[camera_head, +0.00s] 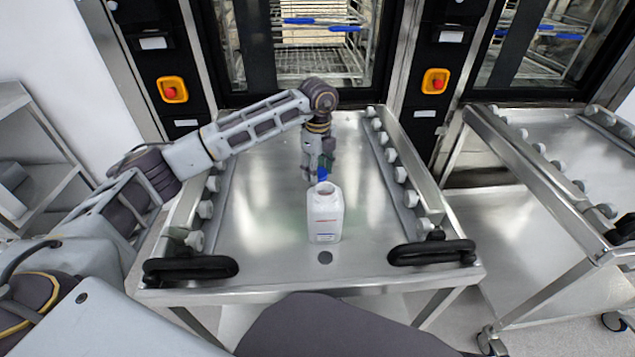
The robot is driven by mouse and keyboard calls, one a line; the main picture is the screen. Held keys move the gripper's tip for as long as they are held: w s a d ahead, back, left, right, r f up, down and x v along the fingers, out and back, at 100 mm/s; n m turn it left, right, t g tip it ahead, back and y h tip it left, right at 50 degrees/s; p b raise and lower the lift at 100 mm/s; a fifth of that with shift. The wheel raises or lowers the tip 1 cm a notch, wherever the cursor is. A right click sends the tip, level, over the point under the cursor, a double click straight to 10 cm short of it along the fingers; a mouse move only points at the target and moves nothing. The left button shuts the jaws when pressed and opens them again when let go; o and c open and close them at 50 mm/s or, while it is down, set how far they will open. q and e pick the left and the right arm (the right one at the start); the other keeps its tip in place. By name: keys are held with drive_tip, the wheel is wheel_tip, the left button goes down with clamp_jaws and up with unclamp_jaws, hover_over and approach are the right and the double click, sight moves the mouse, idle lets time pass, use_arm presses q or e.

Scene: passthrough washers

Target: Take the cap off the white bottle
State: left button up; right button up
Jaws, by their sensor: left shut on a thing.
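The white bottle (325,215) stands upright on the steel trolley top, near its middle, with small printing on its front. Its round mouth (325,188) shows as an open ring with no cap over it. My left gripper (319,172) points down just above and behind the mouth. It is shut on a small blue cap (323,173), which is partly hidden by the fingers. The cap looks just clear of the bottle's neck, though the gap is small. My right gripper is not in view.
The steel trolley (270,258) has roller rails along both sides and black handles (190,268) at its front corners. Its top is otherwise clear. A second trolley (545,215) stands at the right. Washers with glass doors (300,45) stand behind.

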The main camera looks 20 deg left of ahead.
use_arm(q)
drive_tip(key=shift+f, duration=0.35)
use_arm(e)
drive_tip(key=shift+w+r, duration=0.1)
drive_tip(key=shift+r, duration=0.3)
use_arm(q)
drive_tip(key=shift+f, duration=0.15)
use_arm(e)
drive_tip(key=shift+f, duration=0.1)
use_arm(q)
drive_tip(key=shift+f, duration=0.3)
drive_tip(key=shift+f+b, duration=0.35)
drive_tip(key=shift+f, duration=1.15)
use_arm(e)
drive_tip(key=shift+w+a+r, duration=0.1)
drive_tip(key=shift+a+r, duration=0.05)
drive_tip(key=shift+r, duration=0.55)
